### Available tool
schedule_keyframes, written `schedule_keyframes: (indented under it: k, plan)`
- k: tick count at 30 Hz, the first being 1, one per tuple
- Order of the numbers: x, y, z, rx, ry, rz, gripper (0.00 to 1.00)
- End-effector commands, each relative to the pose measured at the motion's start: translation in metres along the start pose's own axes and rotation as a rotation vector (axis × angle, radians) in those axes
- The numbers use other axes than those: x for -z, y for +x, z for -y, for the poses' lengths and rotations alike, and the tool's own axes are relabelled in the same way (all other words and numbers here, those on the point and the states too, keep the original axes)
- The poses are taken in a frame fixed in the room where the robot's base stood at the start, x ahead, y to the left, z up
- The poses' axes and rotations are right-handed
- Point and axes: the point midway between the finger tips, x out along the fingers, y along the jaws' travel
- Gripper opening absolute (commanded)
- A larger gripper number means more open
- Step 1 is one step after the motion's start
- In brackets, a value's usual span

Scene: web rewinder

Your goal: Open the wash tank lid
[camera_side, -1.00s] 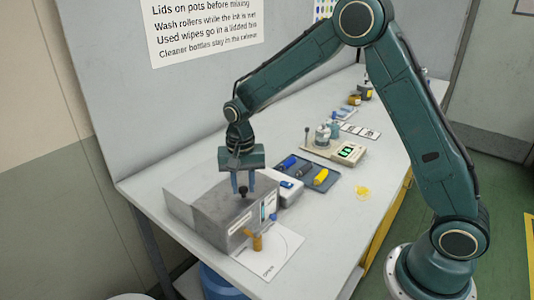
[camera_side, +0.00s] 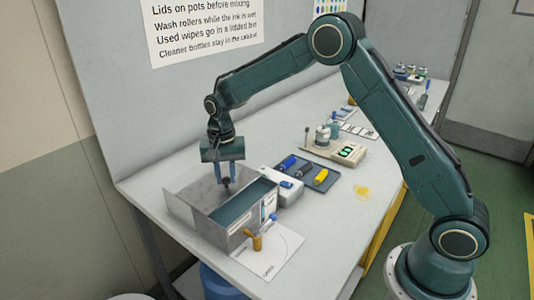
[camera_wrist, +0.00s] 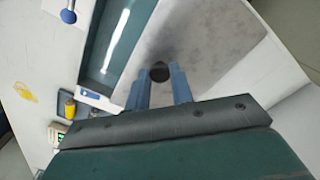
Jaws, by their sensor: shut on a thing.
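The wash tank (camera_side: 238,238) is a grey box near the left end of the bench, with teal liquid (camera_side: 243,206) showing through its open right part. Its grey lid (camera_side: 200,188) covers the left part and has a dark round knob (camera_side: 225,182). My gripper (camera_side: 226,186) is shut on the knob, above the lid.
A brass-coloured valve (camera_side: 257,241) and a blue-knobbed lever (camera_side: 273,217) are at the tank's front, by a white sheet (camera_side: 275,255).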

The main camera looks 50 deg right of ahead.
Motion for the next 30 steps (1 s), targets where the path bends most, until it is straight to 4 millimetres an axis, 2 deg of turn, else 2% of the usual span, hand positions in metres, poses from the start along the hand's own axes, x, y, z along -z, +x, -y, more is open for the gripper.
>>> schedule_keyframes:
  k: [15,30]
  plan:
    - [0.036,-0.001,0.036,0.005,0.000,-0.004,0.00]
    - [0.042,-0.002,0.043,0.005,-0.001,-0.004,0.00]
